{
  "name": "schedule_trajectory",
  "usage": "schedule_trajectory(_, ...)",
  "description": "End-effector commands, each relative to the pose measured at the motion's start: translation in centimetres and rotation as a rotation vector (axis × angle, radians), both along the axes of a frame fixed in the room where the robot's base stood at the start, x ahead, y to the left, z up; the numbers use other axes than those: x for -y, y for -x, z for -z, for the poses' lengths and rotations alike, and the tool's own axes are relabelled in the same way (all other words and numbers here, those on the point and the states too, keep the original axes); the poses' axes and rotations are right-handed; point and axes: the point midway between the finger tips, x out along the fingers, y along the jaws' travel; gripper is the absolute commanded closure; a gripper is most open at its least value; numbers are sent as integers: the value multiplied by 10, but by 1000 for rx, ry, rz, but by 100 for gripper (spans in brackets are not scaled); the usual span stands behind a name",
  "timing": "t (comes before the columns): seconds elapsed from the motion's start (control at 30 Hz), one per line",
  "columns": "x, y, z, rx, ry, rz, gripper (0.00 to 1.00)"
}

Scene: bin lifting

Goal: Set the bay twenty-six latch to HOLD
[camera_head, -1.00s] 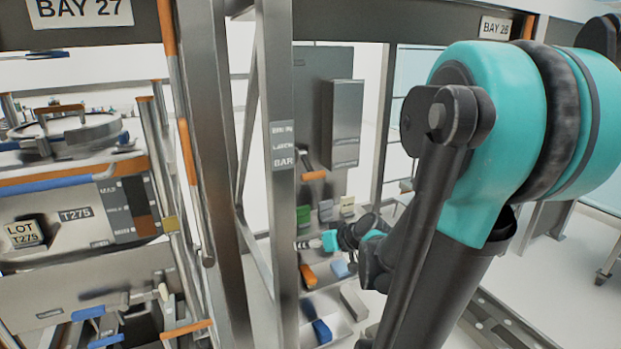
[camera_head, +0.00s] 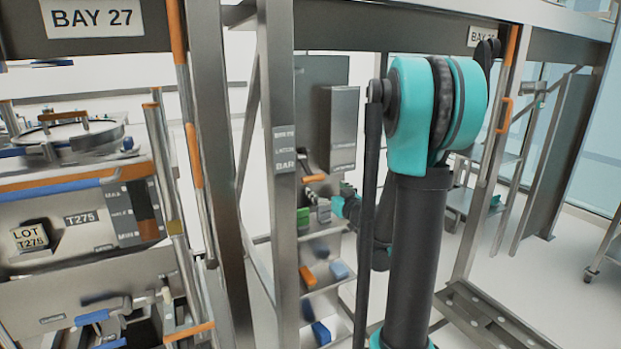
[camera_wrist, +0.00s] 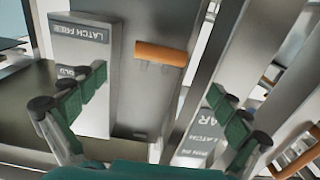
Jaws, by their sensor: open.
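The latch's orange handle (camera_head: 315,178) sticks out below a grey box (camera_head: 343,125) on the bay's back panel. In the wrist view the handle (camera_wrist: 161,53) lies across a grey plate, beyond and between my fingers. Beside it is a pale strip with an upside-down label reading LATCH FREE (camera_wrist: 80,30). A second label, apparently HOLD (camera_wrist: 66,72), is partly covered by my left finger. My gripper (camera_wrist: 160,88) is open and empty, its green-padded fingers wide apart, not touching the handle. In the head view my gripper (camera_head: 340,206) is just below the handle, partly hidden by my arm.
A steel post (camera_head: 280,230) with a latch bar label stands left of the latch; it also shows close to my right finger in the wrist view (camera_wrist: 195,140). Shelves below hold orange and blue pieces (camera_head: 320,332). Bay 27 equipment (camera_head: 75,215) fills the left.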

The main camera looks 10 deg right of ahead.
Motion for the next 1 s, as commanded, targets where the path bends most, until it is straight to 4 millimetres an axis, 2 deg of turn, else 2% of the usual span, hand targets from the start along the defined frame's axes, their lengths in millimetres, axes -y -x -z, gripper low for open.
schedule_trajectory(0.3, -21, -61, 0, 0, 0, -3, 0)
schedule_trajectory(0.5, -30, -91, 0, 0, 0, -2, 0)
schedule_trajectory(0.7, -35, -106, 0, -1, 0, -1, 0)
schedule_trajectory(1.0, -36, -109, 0, -1, 0, -1, 0)
